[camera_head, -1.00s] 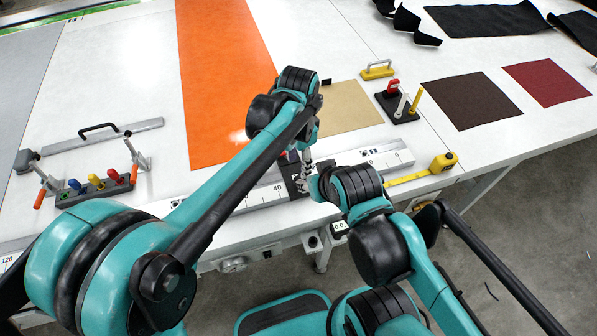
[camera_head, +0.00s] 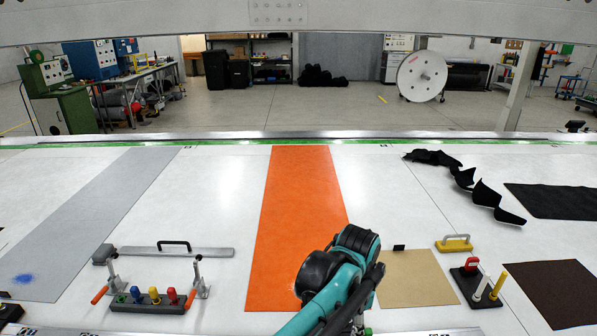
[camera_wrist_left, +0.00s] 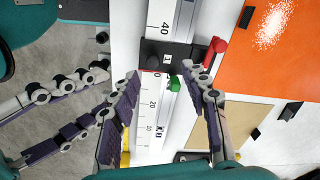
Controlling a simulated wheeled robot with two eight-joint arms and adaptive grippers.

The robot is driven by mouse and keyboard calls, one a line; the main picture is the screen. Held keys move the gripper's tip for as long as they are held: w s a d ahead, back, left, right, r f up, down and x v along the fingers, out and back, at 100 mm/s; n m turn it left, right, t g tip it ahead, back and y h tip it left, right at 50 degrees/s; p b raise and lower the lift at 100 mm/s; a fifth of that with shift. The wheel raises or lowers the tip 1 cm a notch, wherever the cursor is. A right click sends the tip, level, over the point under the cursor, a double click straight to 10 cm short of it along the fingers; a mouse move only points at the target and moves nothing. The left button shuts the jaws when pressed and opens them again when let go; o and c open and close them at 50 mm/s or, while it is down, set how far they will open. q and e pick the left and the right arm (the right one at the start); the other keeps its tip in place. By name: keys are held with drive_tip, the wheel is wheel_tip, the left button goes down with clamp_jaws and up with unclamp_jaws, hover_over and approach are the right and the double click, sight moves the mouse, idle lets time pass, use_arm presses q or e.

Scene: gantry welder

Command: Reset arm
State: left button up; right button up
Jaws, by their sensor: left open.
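My left arm reaches in from the bottom of the head view, its teal and black wrist (camera_head: 340,265) over the lower edge of the orange cloth strip (camera_head: 295,200). The fingers are out of sight there. In the left wrist view my left gripper (camera_wrist_left: 165,85) is open and empty, its two fingers well apart over the scale rail (camera_wrist_left: 158,110) and its black block (camera_wrist_left: 170,58). More padded finger parts (camera_wrist_left: 55,90), apparently my right gripper's, come in from the left edge. How wide they are open is unclear. My right arm is out of the head view.
A rack of coloured knobs (camera_head: 150,305) and a handled bar (camera_head: 180,251) lie left. A tan sheet (camera_head: 420,283), yellow handle (camera_head: 455,243) and black tool stand (camera_head: 478,290) are right. A gantry beam (camera_head: 300,20) crosses above. The white table's (camera_head: 215,195) middle is largely clear.

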use_arm(q)
drive_tip(key=s+a+n+t+b, duration=0.25)
drive_tip(key=a+n, duration=0.45)
drive_tip(key=a, duration=1.2)
drive_tip(key=s+a+f+n+t, duration=0.2)
drive_tip(key=s+a+n, duration=0.1)
drive_tip(key=a, duration=0.3)
drive_tip(key=s+a+f+n+t+b, duration=0.1)
drive_tip(key=s+a+f+n+t, duration=0.1)
drive_tip(key=a, duration=0.4)
drive_tip(key=shift+s+a+f+n, duration=0.3)
drive_tip(key=shift+s+f+n, duration=0.45)
drive_tip(key=shift+n, duration=0.35)
